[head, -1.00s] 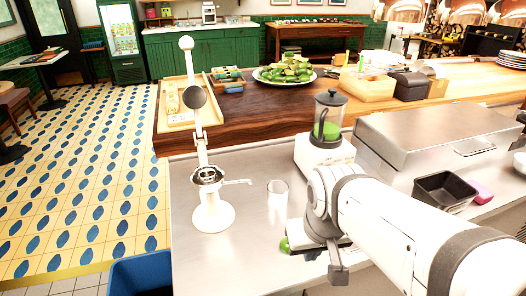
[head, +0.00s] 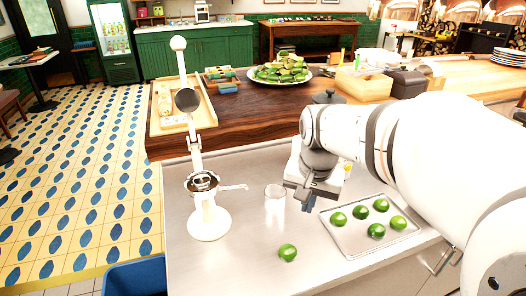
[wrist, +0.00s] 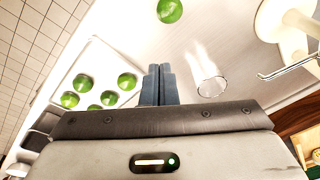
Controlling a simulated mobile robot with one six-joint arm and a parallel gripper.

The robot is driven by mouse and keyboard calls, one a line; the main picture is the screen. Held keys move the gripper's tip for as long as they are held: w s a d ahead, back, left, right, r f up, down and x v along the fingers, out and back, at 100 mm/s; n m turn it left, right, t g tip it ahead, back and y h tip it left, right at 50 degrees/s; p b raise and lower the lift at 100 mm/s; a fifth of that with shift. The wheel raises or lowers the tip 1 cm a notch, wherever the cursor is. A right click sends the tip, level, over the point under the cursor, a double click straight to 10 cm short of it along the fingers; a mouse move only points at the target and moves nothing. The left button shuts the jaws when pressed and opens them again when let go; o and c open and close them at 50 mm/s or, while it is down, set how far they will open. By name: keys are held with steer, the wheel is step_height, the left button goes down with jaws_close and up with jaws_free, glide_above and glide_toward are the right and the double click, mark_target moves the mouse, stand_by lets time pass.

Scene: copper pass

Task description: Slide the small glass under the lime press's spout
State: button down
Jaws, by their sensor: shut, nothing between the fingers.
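The small clear glass (head: 275,197) stands upright on the steel counter, just right of the white lime press (head: 208,215). The press's spout (head: 234,187) sticks out to the right, toward the glass, with the glass a little beyond its tip. My gripper (head: 305,202) is just right of the glass, fingers pointing down, shut and empty. In the wrist view the closed fingers (wrist: 158,84) are beside the glass (wrist: 210,84), with a gap between them. The spout also shows in the wrist view (wrist: 290,70).
A metal tray (head: 345,240) with several limes lies to the right. One loose lime (head: 288,252) is on the counter in front of the glass. The counter in front of the press is clear.

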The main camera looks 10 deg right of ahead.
mark_target(275, 200)
steer(key=w+d+f+m+g, duration=0.1)
steer(key=w+d+f+m, duration=0.1)
steer(key=w+m, duration=0.5)
steer(key=w+d+f+m+g, duration=0.1)
steer(key=w+d+m, duration=0.2)
steer(key=w, duration=0.8)
steer(key=f, duration=0.9)
steer(key=shift+s+a, duration=0.1)
steer(key=shift+a, duration=0.1)
steer(key=a, duration=0.3)
steer(key=shift+s+f+p, duration=0.25)
steer(key=shift+f+p, duration=0.1)
steer(key=shift+a, duration=0.45)
steer(key=shift+s, duration=0.1)
steer(key=shift+f, duration=0.1)
